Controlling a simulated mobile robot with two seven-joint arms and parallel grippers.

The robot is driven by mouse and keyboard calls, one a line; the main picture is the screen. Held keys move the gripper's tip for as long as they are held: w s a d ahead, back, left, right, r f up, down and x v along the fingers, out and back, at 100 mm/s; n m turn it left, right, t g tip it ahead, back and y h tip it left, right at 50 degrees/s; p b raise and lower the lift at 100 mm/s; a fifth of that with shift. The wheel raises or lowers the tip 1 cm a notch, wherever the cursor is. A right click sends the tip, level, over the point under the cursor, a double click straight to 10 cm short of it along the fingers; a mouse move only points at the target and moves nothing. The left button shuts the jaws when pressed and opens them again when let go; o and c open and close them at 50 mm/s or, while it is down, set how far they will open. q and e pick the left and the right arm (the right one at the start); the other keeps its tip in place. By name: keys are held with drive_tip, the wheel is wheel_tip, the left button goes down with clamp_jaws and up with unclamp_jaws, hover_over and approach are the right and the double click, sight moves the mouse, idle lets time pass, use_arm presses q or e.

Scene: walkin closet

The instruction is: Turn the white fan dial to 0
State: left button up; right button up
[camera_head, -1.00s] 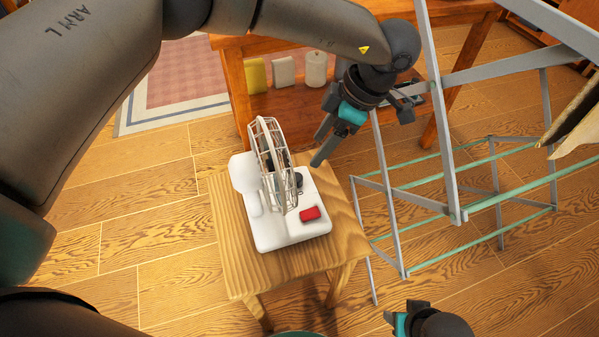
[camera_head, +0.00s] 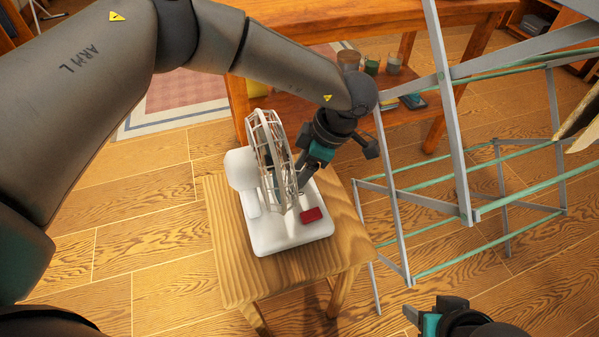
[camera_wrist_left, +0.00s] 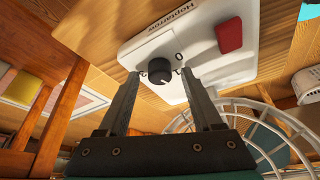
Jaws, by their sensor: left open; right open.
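The white fan (camera_head: 272,170) stands on a wooden stool, its wire cage upright on a white base (camera_head: 285,238). In the left wrist view the base (camera_wrist_left: 205,35) carries a round dark dial (camera_wrist_left: 160,71), a printed 0 beside it and a red block-shaped part (camera_wrist_left: 229,36). My left gripper (camera_wrist_left: 161,73) is open, its fingertips on either side of the dial; I cannot tell whether they touch it. In the head view my left gripper (camera_head: 303,185) is beside the cage and the dial is hidden. My right gripper (camera_head: 422,312) is open and empty at the lower right, away from the fan.
The wooden stool (camera_head: 232,270) has a narrow free margin around the fan. A grey metal rack with green rods (camera_head: 480,208) stands close on the right. A wooden table (camera_head: 290,12) with jars on its lower shelf is behind. Floor at the lower left is clear.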

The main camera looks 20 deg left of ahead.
use_arm(q)
drive_tip(key=shift+c, duration=0.3)
clamp_jaws()
idle(0.3)
